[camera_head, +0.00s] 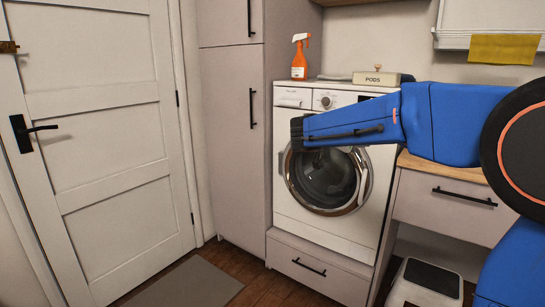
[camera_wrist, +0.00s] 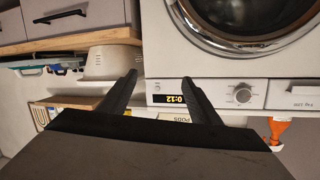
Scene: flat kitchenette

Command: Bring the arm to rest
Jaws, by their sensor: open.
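My blue arm reaches in from the right in the head view and stretches left across the front of the washing machine (camera_head: 290,205). Its dark end is in front of the machine's upper front, above the round door. In the wrist view, which is upside down, my gripper (camera_wrist: 159,80) shows two dark fingers spread apart with nothing between them. They point toward the machine's control panel (camera_wrist: 215,93), which has a lit display and a knob. I cannot tell the exact gap between the fingers and the machine.
An orange spray bottle (camera_head: 299,58) and a PODS box (camera_head: 377,77) stand on the machine. A tall cabinet (camera_head: 232,130) and a white door (camera_head: 105,120) are at left. A drawer counter (camera_head: 450,205) is at right, with a step bin (camera_head: 428,280) below. A grey mat (camera_head: 190,285) lies on open floor.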

